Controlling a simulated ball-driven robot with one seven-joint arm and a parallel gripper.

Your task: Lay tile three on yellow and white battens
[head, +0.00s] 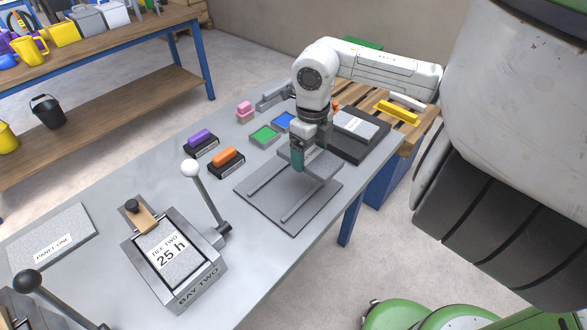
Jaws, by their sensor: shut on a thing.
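My gripper (298,158), with teal fingers, is shut on the edge of a grey slab (322,166). The slab is over the right part of a dark grey plate with two raised rails (252,188). I cannot read a label on it, so I cannot tell for sure that it is tile three, nor whether it touches the rails. The yellow batten (397,112) and the white batten (408,101) lie at the far right on a wooden slatted surface, partly near my arm. Nothing visibly lies on them.
A labelled panel lies on a black base (372,149) between the plate and the battens. Tile two (168,253) sits in bay two (190,294), with an upright white-knobbed lever (205,195). Orange (227,157) and purple (199,138) blocks, and green (265,134) and blue pads, stand behind.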

